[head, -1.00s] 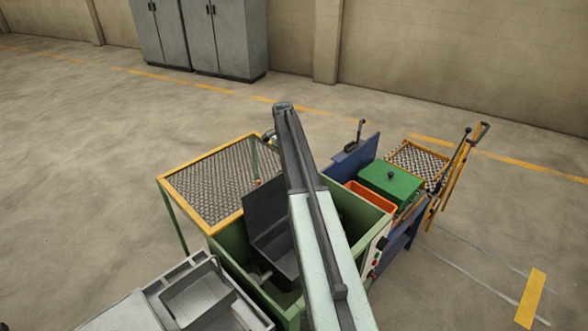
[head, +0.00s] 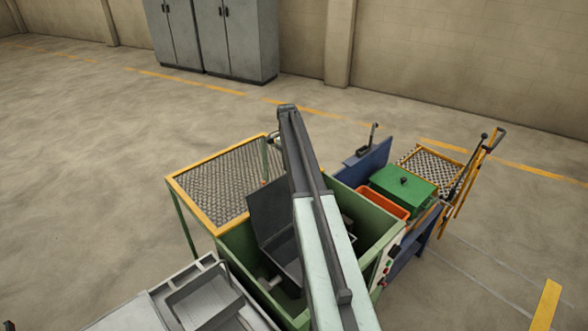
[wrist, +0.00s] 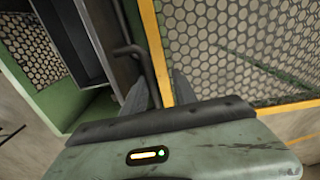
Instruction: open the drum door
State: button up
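A yellow-framed mesh panel (head: 215,185) stands beside the green machine (head: 368,215) in the head view. The wrist view shows its mesh (wrist: 235,50) close up. A dark bent bar, like a handle, (wrist: 132,51) runs along the yellow edge. I cannot tell for sure which part is the drum door. My gripper (wrist: 160,92) has its two fingers apart; the bar's lower end lies between them in the picture. I cannot tell whether they touch it. My arm crosses the head view and hides part of the machine; the fingers are not clear there.
A grey tray unit (head: 205,295) stands at the lower left. A green-lidded box (head: 404,184), an orange bin (head: 380,199) and a second mesh panel (head: 433,167) stand right of the machine. Grey cabinets (head: 235,40) line the back wall. The floor at left is clear.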

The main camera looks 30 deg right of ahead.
jog(key=shift+f, duration=0.1)
dwell(0.3)
notch_tip(320, 180, up, 8)
jog(key=p, duration=0.7)
jog(key=shift+w+p, duration=0.25)
jog(key=shift+p, duration=0.15)
jog(key=shift+a+f, duration=0.1)
